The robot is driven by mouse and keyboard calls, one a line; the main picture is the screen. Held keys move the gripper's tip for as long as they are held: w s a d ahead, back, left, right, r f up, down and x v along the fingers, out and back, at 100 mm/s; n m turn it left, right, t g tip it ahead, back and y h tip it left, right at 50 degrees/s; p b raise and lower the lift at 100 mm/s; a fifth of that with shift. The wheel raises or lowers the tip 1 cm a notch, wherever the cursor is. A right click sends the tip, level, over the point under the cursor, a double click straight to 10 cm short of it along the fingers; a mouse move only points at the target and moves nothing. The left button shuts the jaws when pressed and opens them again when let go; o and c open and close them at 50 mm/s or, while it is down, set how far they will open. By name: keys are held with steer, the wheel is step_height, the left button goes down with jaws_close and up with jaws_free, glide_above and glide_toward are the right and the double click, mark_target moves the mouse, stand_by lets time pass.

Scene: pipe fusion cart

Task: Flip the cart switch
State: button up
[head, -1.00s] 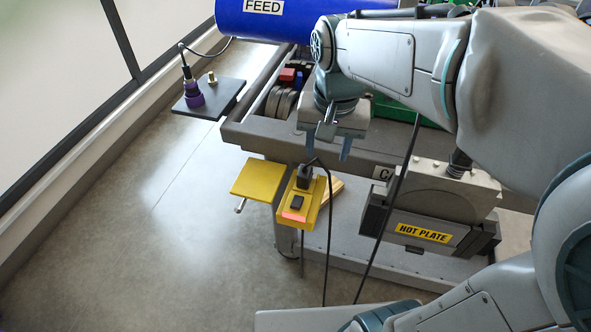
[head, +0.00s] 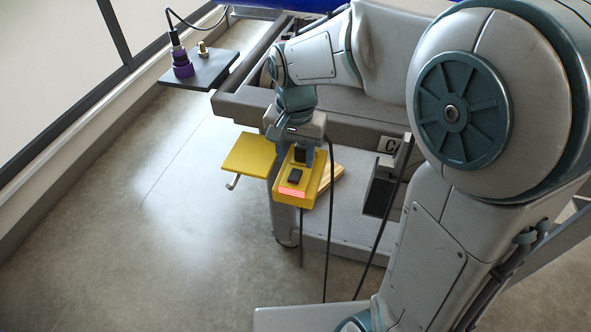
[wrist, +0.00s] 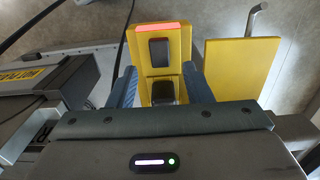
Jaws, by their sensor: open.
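The cart switch is a black rocker (head: 297,176) on a yellow box (head: 312,190) at the cart's near left corner. A red lit strip (head: 292,191) lies at the box's front end. The rocker also shows in the wrist view (wrist: 159,52), beyond my fingertips. A black plug (wrist: 163,92) stands on the box behind the rocker, between my fingers. My gripper (wrist: 160,84) is open and empty, one finger on each side of the box's plug end. Contact with the box cannot be told. In the head view my gripper (head: 303,152) is just behind the rocker.
A yellow plate (head: 249,153) with a metal hook juts out left of the box. A black cable (head: 328,235) hangs beside the box. A black shelf (head: 203,70) holds a purple connector (head: 181,62). Floor at the left is clear.

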mark_target(296, 173)
steer(key=shift+f+b, duration=0.35)
steer(key=shift+f, duration=1.85)
steer(key=shift+c, duration=0.3)
steer(key=c, duration=0.9)
steer(key=shift+w+r+g+p, duration=0.15)
steer(key=shift+r+g+p, duration=0.2)
steer(key=shift+p, duration=0.7)
steer(key=shift+w+d+f+g+y+p, duration=0.1)
steer(key=shift+f+g+y+p, duration=0.2)
steer(key=shift+g+p, duration=0.25)
steer(key=o, duration=1)
steer(key=shift+f, duration=0.1)
steer(key=shift+c, duration=0.2)
